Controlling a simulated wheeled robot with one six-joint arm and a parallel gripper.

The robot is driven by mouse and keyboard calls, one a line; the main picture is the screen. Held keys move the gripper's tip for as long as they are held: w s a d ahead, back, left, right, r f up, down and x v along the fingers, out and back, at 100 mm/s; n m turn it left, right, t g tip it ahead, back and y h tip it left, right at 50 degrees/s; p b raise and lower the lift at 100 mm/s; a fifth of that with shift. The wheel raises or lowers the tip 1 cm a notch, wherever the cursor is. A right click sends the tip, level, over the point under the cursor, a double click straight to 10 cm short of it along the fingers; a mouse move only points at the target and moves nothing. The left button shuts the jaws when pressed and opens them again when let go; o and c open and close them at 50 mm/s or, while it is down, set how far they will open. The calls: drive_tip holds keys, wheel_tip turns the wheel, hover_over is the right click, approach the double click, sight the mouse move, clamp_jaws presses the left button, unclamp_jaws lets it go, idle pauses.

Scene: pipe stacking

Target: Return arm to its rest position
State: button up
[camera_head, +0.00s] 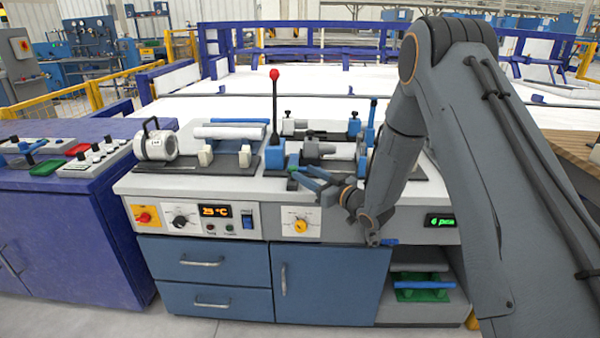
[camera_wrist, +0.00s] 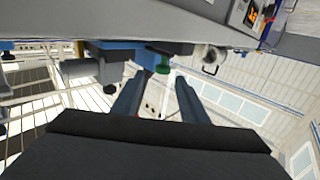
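My arm (camera_head: 405,140) reaches in from the right and bends down in front of the workbench (camera_head: 240,190). My gripper (camera_head: 299,174) is at the bench's front edge, its blue fingers pointing left, near the blue fixture with the red-knobbed lever (camera_head: 274,90). In the wrist view my gripper (camera_wrist: 161,77) shows two fingers spread apart with nothing between them. A green knob (camera_wrist: 162,68) shows just beyond the fingertips; I cannot tell whether they touch it.
Clamps and a white pipe (camera_head: 228,132) are on the bench top. A grey cylindrical device (camera_head: 156,146) stands at its left. A blue pipe (camera_head: 424,284) lies on a green holder in the lower right shelf. A purple cabinet (camera_head: 62,225) stands left. Grey floor is clear in front.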

drive_tip(key=shift+s+d, duration=0.25)
drive_tip(key=shift+s, duration=0.05)
drive_tip(key=shift+w+d+r, duration=0.1)
drive_tip(key=shift+d, duration=0.1)
drive_tip(key=s+d+m+g+h, duration=0.55)
drive_tip(key=s+d+h, duration=0.6)
drive_tip(key=d, duration=0.35)
drive_tip(key=s+d+r+m+g+p, duration=0.1)
drive_tip(key=s+g, duration=0.6)
drive_tip(key=s, duration=2.3)
drive_tip(key=shift+d+r+m+g+h, duration=0.35)
drive_tip(key=shift+d+m, duration=0.45)
drive_tip(key=shift+m, duration=0.25)
